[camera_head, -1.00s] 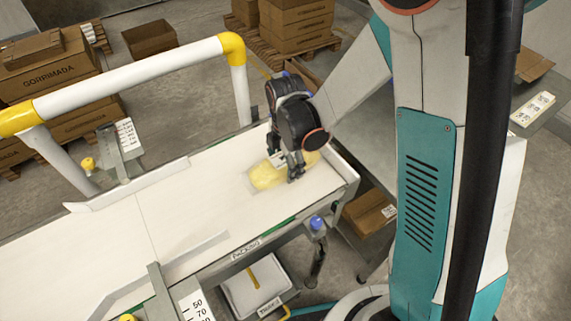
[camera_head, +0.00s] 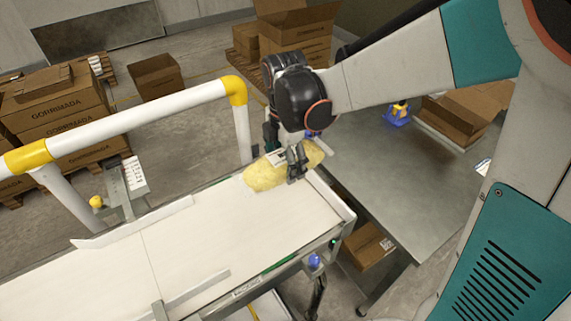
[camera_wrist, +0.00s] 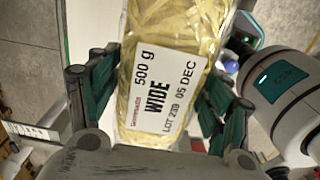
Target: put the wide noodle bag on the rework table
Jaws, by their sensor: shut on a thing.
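The wide noodle bag (camera_head: 262,177) is a clear yellow bag at the far right end of the white belt. In the wrist view the bag (camera_wrist: 172,30) shows a white label reading "500 g", "WIDE", "LOT 239 05 DEC". My gripper (camera_head: 291,163) is shut on the bag's middle; in the wrist view its fingers (camera_wrist: 160,98) press on both sides. The bag appears raised above the belt, though the gap is hard to judge. A grey metal table (camera_head: 395,185), likely the rework table, stands to the right of the belt end.
The belt (camera_head: 220,225) is otherwise bare. A white and yellow guard rail (camera_head: 130,115) stands behind it. On the grey table are an open cardboard box (camera_head: 460,115) and a blue item (camera_head: 398,113) at the back. The table's middle is clear. A carton (camera_head: 368,245) sits below.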

